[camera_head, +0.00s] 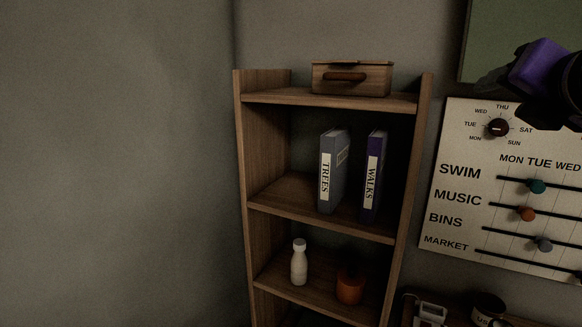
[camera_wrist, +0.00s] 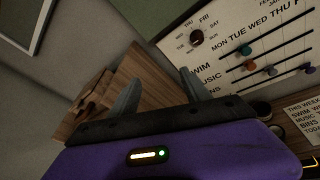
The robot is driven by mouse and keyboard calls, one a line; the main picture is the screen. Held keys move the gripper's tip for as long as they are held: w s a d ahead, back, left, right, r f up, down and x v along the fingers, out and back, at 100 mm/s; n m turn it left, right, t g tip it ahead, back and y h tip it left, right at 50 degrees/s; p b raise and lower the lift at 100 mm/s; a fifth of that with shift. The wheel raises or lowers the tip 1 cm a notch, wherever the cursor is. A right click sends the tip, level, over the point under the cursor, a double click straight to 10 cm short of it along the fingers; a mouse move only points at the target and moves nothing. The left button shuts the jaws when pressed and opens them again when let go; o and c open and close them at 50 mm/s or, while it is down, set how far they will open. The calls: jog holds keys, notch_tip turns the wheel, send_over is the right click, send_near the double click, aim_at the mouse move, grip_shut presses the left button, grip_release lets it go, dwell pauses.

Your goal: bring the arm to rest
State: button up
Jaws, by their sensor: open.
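My gripper (camera_wrist: 158,92) shows in the wrist view with its two grey fingers spread apart and nothing between them. Its body is purple with a small lit strip. In the head view my purple and black arm end (camera_head: 545,75) is at the upper right, in front of the wall planner board (camera_head: 470,225). The fingers are hard to make out there. In the wrist view the wooden shelf (camera_wrist: 150,75) lies behind the fingers, and the board (camera_wrist: 245,45) is to their right.
The wooden shelf (camera_head: 243,150) holds a box (camera_head: 350,79) on top, books labelled TREES (camera_head: 330,170) and WALKS (camera_head: 372,175), a white bottle (camera_head: 299,262) and an orange pot (camera_head: 350,285). A dark mug (camera_head: 488,308) stands at lower right. The left wall is bare.

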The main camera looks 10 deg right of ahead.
jog(key=a+r+m+t+y, duration=0.3)
jog(key=a+m+t+y, duration=0.35)
jog(key=m, duration=0.25)
jog(key=s+f+m+t+h+b, duration=0.1)
jog(key=s+f+m+h, duration=0.4)
jog(key=f+m, duration=0.8)
jog(key=s+f+m+h+b, duration=0.1)
jog(key=s+f+m+h, duration=0.2)
jog(key=s+f+m, duration=0.85)
jog(key=s+a+f+n+g+y, duration=0.2)
jog(key=s+a+f, duration=0.1)
jog(key=s+f, duration=0.4)
jog(key=s+a+f+n+g+y, duration=0.2)
jog(key=s+f, duration=0.4)
jog(key=f, duration=0.6)
jog(key=s+a+f+n+g+y+b, duration=0.1)
jog(key=s+a+f+n+g+y, duration=0.2)
jog(key=f, duration=0.7)
jog(key=s+a, duration=0.2)
jog(key=s, duration=0.2)
jog(key=shift+s, duration=0.3)
jog(key=shift+r+g, duration=0.1)
jog(key=shift+g, duration=0.15)
